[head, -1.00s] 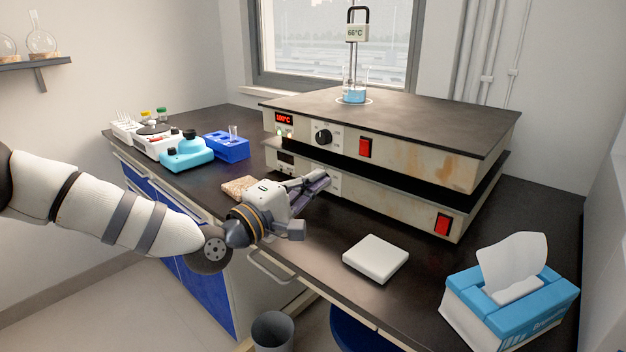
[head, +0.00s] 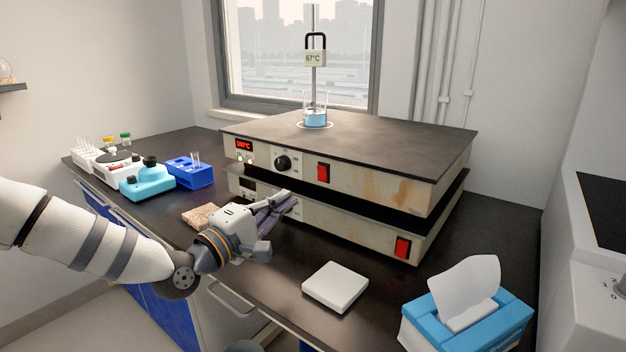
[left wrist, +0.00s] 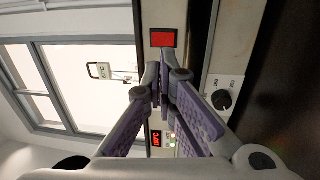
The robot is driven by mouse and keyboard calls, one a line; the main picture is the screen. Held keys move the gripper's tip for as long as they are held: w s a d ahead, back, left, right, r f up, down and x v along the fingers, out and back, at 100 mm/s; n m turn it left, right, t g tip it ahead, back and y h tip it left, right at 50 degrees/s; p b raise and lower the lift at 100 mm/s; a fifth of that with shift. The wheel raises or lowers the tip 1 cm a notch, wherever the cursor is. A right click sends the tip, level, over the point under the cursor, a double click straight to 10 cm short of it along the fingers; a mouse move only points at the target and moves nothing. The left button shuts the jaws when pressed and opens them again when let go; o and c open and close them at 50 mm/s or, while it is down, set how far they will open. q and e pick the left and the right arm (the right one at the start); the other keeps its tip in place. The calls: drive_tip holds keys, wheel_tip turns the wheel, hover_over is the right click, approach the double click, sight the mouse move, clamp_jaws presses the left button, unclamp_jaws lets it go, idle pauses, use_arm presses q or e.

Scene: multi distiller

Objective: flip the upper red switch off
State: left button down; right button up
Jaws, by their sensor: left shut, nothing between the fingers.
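The upper red switch (head: 323,172) sits on the front of the upper hot-plate unit (head: 370,183), right of its black knob (head: 283,163) and lit 100°C display (head: 244,145). In the left wrist view this switch (left wrist: 163,38) shows just beyond my fingertips. My left gripper (head: 282,198) is shut and empty. In the head view it is lower and left of the switch, overlapping the lower unit's left front. Its fingers (left wrist: 163,80) hide the upper knob in the left wrist view. I cannot tell whether they touch a panel. My right gripper is not in view.
The lower unit (head: 345,226) has its own red switch (head: 402,247) and a knob (left wrist: 222,99). A beaker of blue liquid (head: 316,118) stands on top. A white square block (head: 335,287) and tissue box (head: 466,315) are at the front right. A blue rack (head: 190,172) stands left.

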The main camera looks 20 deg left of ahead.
sight(321, 172)
use_arm(q)
drive_tip(key=x, duration=1)
drive_tip(key=shift+w+b, duration=0.1)
drive_tip(key=shift+b, duration=0.3)
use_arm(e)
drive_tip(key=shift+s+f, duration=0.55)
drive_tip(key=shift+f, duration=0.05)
